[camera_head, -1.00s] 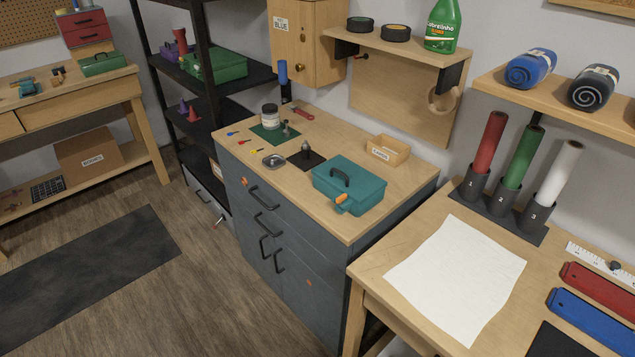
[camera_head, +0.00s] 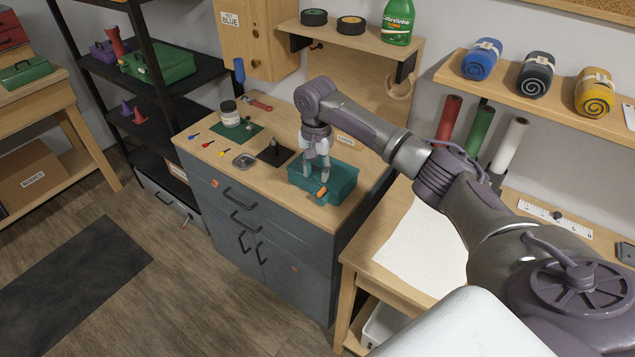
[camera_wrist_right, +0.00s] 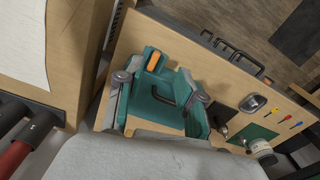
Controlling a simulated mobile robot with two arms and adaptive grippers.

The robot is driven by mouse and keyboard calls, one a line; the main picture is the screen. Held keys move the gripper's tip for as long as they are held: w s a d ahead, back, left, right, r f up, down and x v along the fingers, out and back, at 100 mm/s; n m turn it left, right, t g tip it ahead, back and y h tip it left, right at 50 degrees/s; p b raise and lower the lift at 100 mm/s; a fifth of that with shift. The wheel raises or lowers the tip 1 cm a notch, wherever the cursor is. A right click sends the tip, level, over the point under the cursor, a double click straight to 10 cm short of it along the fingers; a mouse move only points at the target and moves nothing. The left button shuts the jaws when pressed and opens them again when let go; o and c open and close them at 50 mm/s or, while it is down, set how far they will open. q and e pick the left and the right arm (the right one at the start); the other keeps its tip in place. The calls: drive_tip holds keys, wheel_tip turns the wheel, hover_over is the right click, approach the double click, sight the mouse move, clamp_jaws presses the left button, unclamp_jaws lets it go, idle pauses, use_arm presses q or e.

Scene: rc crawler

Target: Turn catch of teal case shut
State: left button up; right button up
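The teal case (camera_head: 343,184) sits on the wooden top of the grey cabinet, and its lid appears down. Its orange catch (camera_head: 321,193) is on the front side, and the catch also shows in the right wrist view (camera_wrist_right: 154,61). My right gripper (camera_head: 316,172) points down at the case, with its fingers spread and nothing between them. In the right wrist view the fingertips (camera_wrist_right: 160,88) stand apart over the case, and the catch lies beyond them. The gripper hides part of the lid in the head view. I cannot tell whether the fingers touch the case. My left gripper is not in view.
The cabinet top (camera_head: 225,172) also holds a dark mat (camera_head: 268,157), a small metal tray (camera_head: 244,161), a green mat with a jar (camera_head: 229,115) and several small coloured items. A box labelled Coins (camera_head: 345,141) stands behind the case. A wooden table with white paper (camera_head: 425,250) is at right.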

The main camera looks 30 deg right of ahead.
wheel_tip(320, 180, up, 5)
drive_tip(key=m, duration=0.2)
hover_over(321, 190)
wheel_tip(321, 190, down, 13)
drive_tip(key=p, duration=0.2)
drive_tip(key=shift+f+p, duration=0.1)
drive_tip(key=shift+p, duration=0.2)
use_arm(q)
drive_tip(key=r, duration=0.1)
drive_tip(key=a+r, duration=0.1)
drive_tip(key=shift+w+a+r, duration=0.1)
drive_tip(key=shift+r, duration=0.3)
use_arm(e)
clamp_jaws()
